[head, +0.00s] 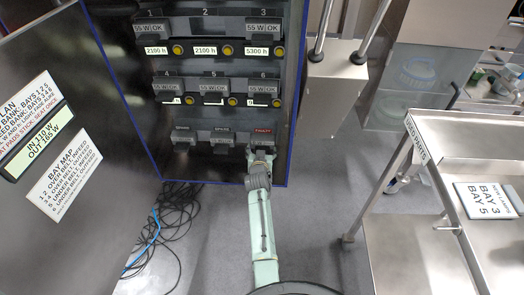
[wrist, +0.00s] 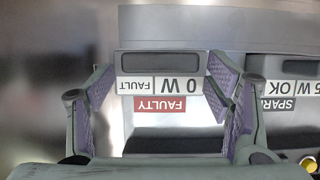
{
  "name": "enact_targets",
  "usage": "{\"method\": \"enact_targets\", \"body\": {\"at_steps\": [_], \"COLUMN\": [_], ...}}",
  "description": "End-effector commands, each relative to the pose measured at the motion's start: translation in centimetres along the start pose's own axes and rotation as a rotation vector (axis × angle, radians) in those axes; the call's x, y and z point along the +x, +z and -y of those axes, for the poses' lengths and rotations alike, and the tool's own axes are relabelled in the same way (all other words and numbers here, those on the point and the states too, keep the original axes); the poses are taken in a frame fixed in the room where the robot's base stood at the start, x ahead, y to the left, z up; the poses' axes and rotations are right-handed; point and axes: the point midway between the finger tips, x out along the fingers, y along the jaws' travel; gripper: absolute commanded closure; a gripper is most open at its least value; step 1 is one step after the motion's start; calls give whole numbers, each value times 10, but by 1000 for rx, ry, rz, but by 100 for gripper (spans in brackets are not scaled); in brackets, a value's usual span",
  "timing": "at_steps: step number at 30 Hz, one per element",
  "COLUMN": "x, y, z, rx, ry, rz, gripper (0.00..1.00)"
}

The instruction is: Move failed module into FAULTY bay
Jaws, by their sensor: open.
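The failed module (wrist: 160,62) has a dark handle and a white label reading "0 W FAULT", upside down in the wrist view. It sits at the bay with the red FAULTY label (wrist: 160,104), which also shows at the lower right of the rack in the head view (head: 263,131). My gripper (wrist: 165,88) is open, with its purple-padded fingers on either side of the module. I cannot tell whether the pads touch it. In the head view my gripper (head: 261,157) reaches up to this bay and partly covers it. How deep the module sits is hidden.
The rack holds other modules marked "55 W OK", such as at bay 1 (head: 148,28) and bay 5 (head: 213,88). Bay 2 (head: 205,28) shows no such label. A spare-bay module (wrist: 290,68) is close beside my gripper. Cables (head: 165,235) and a steel cart (head: 400,215) flank my arm.

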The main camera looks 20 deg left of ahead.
Motion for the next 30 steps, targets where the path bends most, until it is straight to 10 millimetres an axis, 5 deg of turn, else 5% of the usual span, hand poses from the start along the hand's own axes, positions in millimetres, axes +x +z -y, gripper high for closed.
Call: {"method": "enact_targets", "body": {"at_steps": [11, 30], "x": [-7, -115], "y": [3, 1], "z": [0, 0], "rx": [0, 1], "ry": [1, 0], "rz": [4, 1], "gripper": [27, 27]}}
